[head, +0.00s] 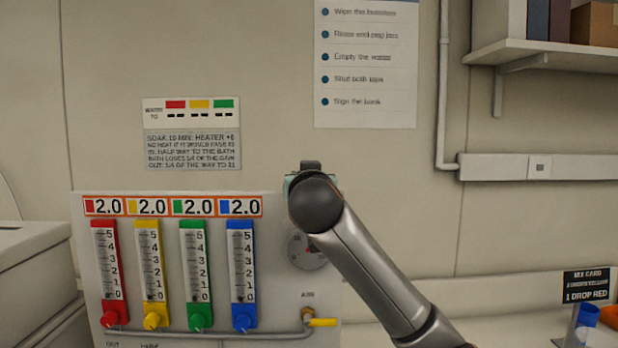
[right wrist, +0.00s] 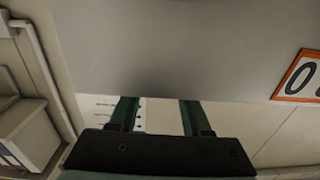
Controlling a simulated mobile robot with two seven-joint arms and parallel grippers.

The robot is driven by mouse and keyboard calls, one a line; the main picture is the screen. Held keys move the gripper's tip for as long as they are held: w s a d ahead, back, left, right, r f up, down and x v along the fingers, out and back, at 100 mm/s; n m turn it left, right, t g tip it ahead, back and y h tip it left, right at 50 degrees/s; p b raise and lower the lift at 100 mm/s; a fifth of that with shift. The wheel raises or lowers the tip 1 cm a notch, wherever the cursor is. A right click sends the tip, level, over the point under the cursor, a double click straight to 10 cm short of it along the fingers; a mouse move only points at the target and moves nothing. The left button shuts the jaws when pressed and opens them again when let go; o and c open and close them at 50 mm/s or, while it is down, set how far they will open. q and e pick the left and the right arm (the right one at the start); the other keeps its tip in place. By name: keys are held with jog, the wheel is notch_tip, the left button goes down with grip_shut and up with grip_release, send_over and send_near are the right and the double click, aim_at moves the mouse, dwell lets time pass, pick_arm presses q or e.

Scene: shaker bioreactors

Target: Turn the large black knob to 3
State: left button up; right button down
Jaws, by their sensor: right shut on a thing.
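The large black knob cannot be made out in either view; my right wrist covers the panel's upper right part in the head view. My right gripper (head: 297,181) is there, at the panel's top edge, mostly hidden behind my dark wrist joint. In the right wrist view, the gripper's two green fingers (right wrist: 158,115) stand apart, and their tips meet the edge of the grey panel (right wrist: 150,55). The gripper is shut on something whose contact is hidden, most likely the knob. A round grey dial (head: 303,254) shows partly beside my forearm. My left gripper is not in view.
Red, yellow, green and blue flow tubes (head: 240,265) stand on the panel (head: 275,215), each under a 2.0 label. A yellow-handled air valve (head: 321,322) sits low. A card (head: 585,284) and blue-capped tube (head: 587,316) are at right.

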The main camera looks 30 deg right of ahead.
jog(key=shift+f+h, duration=0.1)
jog(key=shift+h, duration=0.3)
jog(key=shift+c, duration=1.8)
grip_release()
jog(key=shift+a, duration=0.1)
jog(key=b+v, duration=0.3)
jog(key=v, duration=0.9)
jog(key=shift+s+r+b, duration=0.2)
jog(key=shift+r+b, duration=0.05)
jog(key=shift+b, duration=0.1)
